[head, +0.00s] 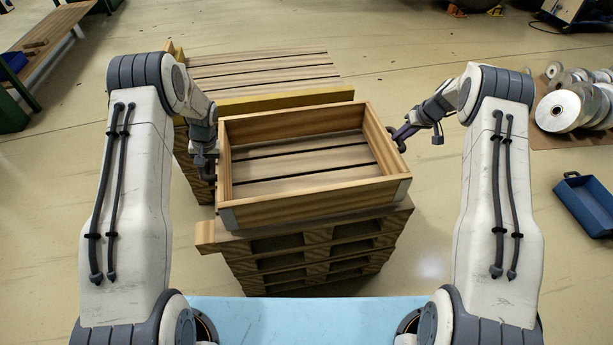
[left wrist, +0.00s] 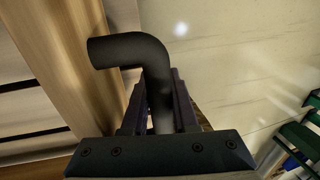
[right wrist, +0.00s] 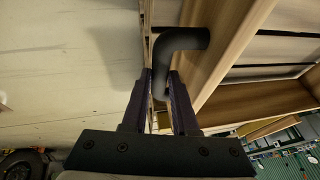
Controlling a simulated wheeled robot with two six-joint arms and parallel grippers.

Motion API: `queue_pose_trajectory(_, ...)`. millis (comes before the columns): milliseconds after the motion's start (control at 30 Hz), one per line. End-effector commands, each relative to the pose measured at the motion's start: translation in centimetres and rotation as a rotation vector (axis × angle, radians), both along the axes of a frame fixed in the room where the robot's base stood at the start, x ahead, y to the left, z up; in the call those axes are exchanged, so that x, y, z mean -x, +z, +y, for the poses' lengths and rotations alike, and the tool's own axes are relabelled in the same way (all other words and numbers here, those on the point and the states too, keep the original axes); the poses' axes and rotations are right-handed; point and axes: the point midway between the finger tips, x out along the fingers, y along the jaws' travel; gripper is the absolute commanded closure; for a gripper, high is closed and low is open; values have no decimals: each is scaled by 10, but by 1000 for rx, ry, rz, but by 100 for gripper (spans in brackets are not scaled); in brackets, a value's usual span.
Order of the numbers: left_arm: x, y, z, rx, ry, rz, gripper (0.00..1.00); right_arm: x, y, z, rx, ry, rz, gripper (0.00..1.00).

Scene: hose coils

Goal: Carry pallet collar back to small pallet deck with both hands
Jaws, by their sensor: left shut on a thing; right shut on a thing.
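The pallet collar (head: 310,206), an open wooden frame with metal corners, is level over the small pallet deck (head: 207,236), the top of a stack of wooden pallets. Slats show through the collar; whether it touches the deck or hangs just above cannot be told. My left gripper (head: 208,168) is at its left side, shut on a bent black handle (left wrist: 125,48), which the left wrist view shows between the fingers. My right gripper (head: 399,139) is at its right side, shut on the other black handle (right wrist: 183,40). The fingertips are partly hidden in the head view.
A larger slatted pallet (head: 265,72) with a yellowish front beam stands just behind the collar. A blue tray (head: 585,203) and metal discs (head: 560,108) lie on the floor to the right. A bench (head: 45,45) is at far left. Open floor lies around the stack.

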Motion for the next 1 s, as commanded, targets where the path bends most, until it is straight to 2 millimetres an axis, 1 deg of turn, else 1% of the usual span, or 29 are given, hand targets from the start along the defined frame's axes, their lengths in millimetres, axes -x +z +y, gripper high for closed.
queue_pose_trajectory(267,-2,-14,0,-1,0,-5,100,-2,-12,-1,1,-1,-7,100)
queue_pose_trajectory(300,0,-14,0,0,0,0,61,0,-14,0,0,0,-1,61)
queue_pose_trajectory(333,0,-13,0,0,0,0,50,0,-13,0,0,0,-1,50)
queue_pose_trajectory(367,0,-13,0,0,0,0,43,0,-13,0,0,0,0,43)
queue_pose_trajectory(667,0,-13,-1,1,0,-1,43,0,-13,0,0,0,0,43)
queue_pose_trajectory(767,-1,-7,-2,0,-1,-3,43,0,-13,0,0,0,0,43)
queue_pose_trajectory(867,-2,7,-4,0,-1,-5,43,0,-13,0,0,0,0,43)
queue_pose_trajectory(1000,-4,37,-10,0,-2,-6,43,0,-13,0,0,0,0,43)
